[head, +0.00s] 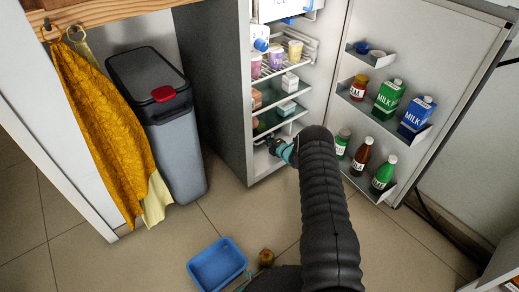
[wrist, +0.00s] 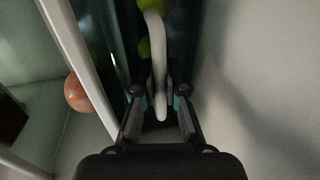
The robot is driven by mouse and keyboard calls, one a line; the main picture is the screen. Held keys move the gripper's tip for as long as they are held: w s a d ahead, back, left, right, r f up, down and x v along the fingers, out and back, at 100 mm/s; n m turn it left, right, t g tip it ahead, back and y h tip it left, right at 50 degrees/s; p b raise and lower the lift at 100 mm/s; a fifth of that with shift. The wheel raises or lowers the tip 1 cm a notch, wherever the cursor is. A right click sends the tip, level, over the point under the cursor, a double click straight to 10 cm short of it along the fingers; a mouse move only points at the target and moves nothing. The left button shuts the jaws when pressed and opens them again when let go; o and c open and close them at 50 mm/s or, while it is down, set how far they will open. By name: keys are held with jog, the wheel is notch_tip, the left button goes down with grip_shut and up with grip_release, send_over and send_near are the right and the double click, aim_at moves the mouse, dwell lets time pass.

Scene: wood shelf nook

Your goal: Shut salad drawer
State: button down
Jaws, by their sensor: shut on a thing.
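The open fridge (head: 222,110) stands in the middle of the head view. My gripper (head: 277,147) reaches into its lowest part, where the salad drawer is largely hidden by my arm. In the wrist view the two fingers of my gripper (wrist: 163,108) are closed around a white bar-like handle (wrist: 160,80). Behind the handle is a dark greenish, see-through drawer front (wrist: 112,40), with green and yellow-green round things (wrist: 144,48) showing beyond it. I cannot tell how far out the drawer stands.
The fridge door (head: 430,60) stands wide open at right, its racks holding milk cartons (head: 389,98) and bottles (head: 383,174). A grey bin (head: 165,120) stands at left. A blue tub (head: 217,265) and a brownish round thing (head: 266,257) are on the floor.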

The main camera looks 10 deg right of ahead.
jog(key=shift+w, duration=0.25)
jog(key=c, duration=1.2)
grip_release()
jog(key=shift+s, duration=0.1)
jog(key=v, duration=1.1)
jog(key=shift+s+d+r, duration=0.15)
jog(key=shift+s, duration=0.2)
